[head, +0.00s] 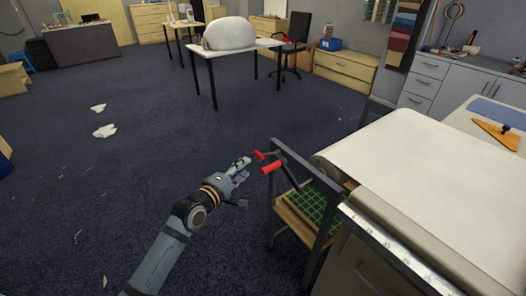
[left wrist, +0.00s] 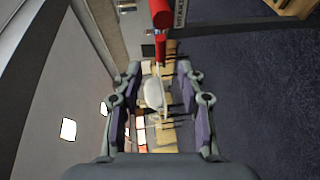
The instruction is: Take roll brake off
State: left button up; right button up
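Two red grips on dark metal levers stick out at the left end of the cloth table's frame. The nearer red grip (head: 273,166) and the farther red grip (head: 259,155) lie just right of my left gripper (head: 242,170) in the head view. The white cloth roll (head: 345,160) lies behind the levers. My right gripper is not in view.
The dark metal frame (head: 325,184) stands close to the right of my left arm. A shelf with a green gridded mat (head: 312,207) sits inside it. The white table surface (head: 425,160) extends right. Open blue carpet (head: 150,190) lies to the left.

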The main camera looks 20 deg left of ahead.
aim_at(259, 154)
pick_arm(q)
jog(key=b+x, duration=0.1)
jog(key=x, duration=0.8)
jog(key=shift+w+d+f+b, duration=0.1)
jog(key=shift+w+b, duration=0.3)
jog(key=shift+w, duration=0.2)
jog(key=shift+c, duration=0.2)
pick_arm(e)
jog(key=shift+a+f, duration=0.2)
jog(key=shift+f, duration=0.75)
pick_arm(q)
jog(key=shift+s, duration=0.1)
jog(key=shift+c, duration=1.4)
jog(key=c, duration=0.4)
grip_shut()
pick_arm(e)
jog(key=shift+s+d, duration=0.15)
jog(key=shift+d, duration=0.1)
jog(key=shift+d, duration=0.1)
